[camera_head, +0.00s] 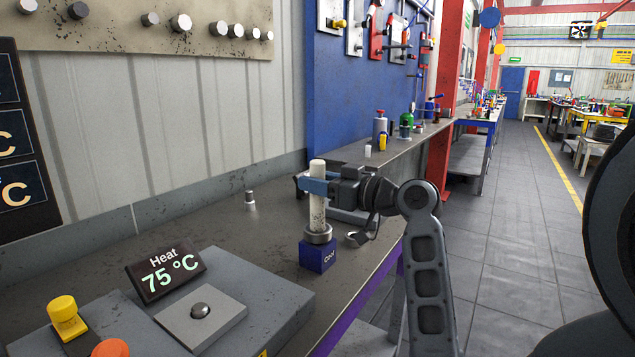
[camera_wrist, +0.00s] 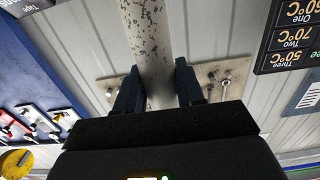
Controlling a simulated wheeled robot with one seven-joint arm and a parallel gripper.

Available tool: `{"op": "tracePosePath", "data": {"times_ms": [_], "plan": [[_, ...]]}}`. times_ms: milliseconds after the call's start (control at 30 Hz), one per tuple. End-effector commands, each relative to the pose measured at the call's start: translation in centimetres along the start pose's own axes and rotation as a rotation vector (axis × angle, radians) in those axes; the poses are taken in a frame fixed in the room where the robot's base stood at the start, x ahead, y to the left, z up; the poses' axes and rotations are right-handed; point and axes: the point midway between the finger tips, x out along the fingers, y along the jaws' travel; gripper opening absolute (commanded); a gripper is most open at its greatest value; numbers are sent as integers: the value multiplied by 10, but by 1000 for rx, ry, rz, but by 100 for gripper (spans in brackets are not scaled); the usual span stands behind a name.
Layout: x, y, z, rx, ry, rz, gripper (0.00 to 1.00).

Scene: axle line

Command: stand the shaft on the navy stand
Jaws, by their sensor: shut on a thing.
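The shaft (camera_head: 317,213) is a pale, speckled, upright cylinder. My gripper (camera_head: 317,187) comes in level from the right and is shut on the upper part of the shaft. In the wrist view the shaft (camera_wrist: 147,35) runs between the two dark fingers of my gripper (camera_wrist: 157,88). The stand is not seen in the wrist view.
A heater plate (camera_head: 200,318) with a "Heat 75 °C" display (camera_head: 166,273) is at the front left, beside yellow and orange knobs. A small metal cylinder (camera_head: 250,200) stands on the bench behind. Bottles (camera_head: 380,127) stand farther along the bench. The bench left of the stand is mostly clear.

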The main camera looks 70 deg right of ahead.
Motion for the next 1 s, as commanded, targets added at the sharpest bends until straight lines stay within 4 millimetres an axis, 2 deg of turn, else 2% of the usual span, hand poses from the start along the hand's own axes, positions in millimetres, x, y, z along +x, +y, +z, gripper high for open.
{"op": "tracePosePath", "data": {"times_ms": [1000], "plan": [[0,0,17,1,-3,0,0]]}}
